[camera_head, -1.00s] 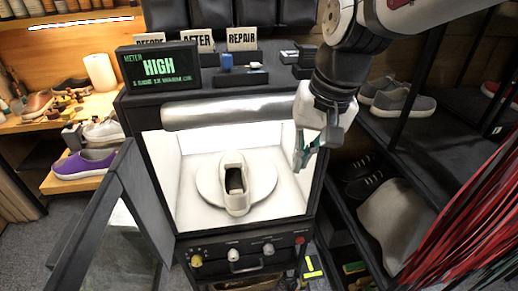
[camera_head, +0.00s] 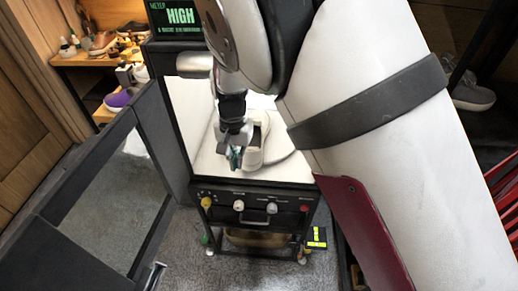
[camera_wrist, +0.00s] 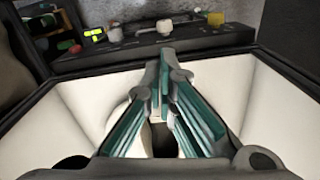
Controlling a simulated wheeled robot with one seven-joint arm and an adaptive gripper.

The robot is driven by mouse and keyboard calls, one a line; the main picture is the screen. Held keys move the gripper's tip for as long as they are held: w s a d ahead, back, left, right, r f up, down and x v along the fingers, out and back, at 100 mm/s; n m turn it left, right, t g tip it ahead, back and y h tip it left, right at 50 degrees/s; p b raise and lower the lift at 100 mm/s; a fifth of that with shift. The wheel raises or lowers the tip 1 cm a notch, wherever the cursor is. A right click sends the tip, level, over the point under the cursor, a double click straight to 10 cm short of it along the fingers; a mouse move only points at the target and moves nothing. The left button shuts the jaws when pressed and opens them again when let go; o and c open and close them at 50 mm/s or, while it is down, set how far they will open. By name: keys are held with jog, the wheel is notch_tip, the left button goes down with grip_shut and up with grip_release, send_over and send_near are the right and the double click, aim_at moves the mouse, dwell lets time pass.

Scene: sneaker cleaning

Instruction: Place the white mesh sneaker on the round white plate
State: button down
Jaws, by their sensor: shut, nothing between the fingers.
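The white mesh sneaker (camera_head: 255,157) sits in the white-lined open box, on the round white plate (camera_head: 285,147), partly hidden by my gripper. My gripper (camera_head: 235,163) is in front of the box opening, at the sneaker's left in the head view. I cannot tell whether it touches the sneaker. In the wrist view my gripper (camera_wrist: 166,62) has its teal-lined fingers converging at the tips, with nothing held. Part of the sneaker shows dark and cream between and under the fingers there.
The open glass door (camera_head: 110,205) stands at the left of the box. The control panel (camera_head: 255,203) with knobs is below the opening. A purple shoe (camera_head: 118,98) is on the shelf at left.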

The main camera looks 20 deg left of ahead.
jog(key=w+f, duration=0.1)
jog(key=f, duration=0.5)
jog(key=w+f, duration=0.1)
jog(key=f, duration=0.3)
jog(key=shift+w, duration=0.35)
jog(key=shift+w+a, duration=0.15)
jog(key=shift+w, duration=0.5)
